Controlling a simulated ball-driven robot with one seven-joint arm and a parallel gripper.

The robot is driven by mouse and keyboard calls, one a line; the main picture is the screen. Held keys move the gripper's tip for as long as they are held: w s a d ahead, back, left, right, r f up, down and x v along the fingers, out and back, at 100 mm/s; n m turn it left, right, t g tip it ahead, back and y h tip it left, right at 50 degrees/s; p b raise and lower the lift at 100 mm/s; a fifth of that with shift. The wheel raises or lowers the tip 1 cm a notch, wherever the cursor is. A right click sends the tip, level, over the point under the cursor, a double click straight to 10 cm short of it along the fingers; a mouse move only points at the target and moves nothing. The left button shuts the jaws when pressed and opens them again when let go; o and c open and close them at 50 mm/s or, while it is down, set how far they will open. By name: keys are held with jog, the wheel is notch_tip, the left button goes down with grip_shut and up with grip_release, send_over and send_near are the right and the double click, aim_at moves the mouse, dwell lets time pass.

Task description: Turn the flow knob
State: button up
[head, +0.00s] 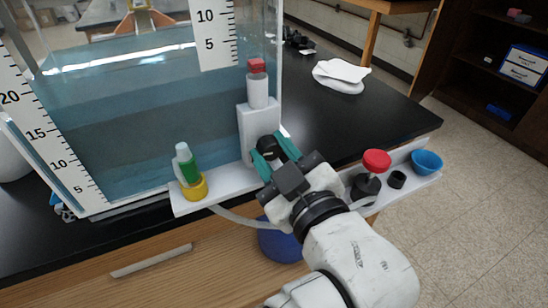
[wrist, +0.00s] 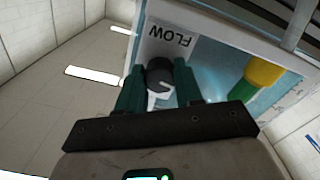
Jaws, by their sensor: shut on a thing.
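The flow knob is a round black knob (wrist: 158,70) on a white panel (wrist: 190,20) with a "FLOW" label (wrist: 171,38), seen upside down in the wrist view. In the head view the dark knob (head: 268,146) sits low on the front of the white panel (head: 247,128), partly hidden by my gripper. My gripper (head: 275,152) has teal fingers, one on each side of the knob, and is shut on it. In the wrist view my gripper (wrist: 160,80) also straddles the knob. A white pointer mark or part shows just below the knob there.
A water tank (head: 130,120) with scales stands behind. A red-capped white cylinder (head: 258,90) tops the panel.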

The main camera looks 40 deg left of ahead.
jog(key=shift+f, duration=0.2)
dwell(0.3)
jog(key=o, duration=1)
jog(key=shift+r, duration=0.15)
jog(key=shift+o, duration=0.2)
jog(key=v, duration=1)
jog(key=shift+s+d+b, duration=0.2)
jog(key=shift+d+b, duration=0.15)
jog(key=shift+b, duration=0.05)
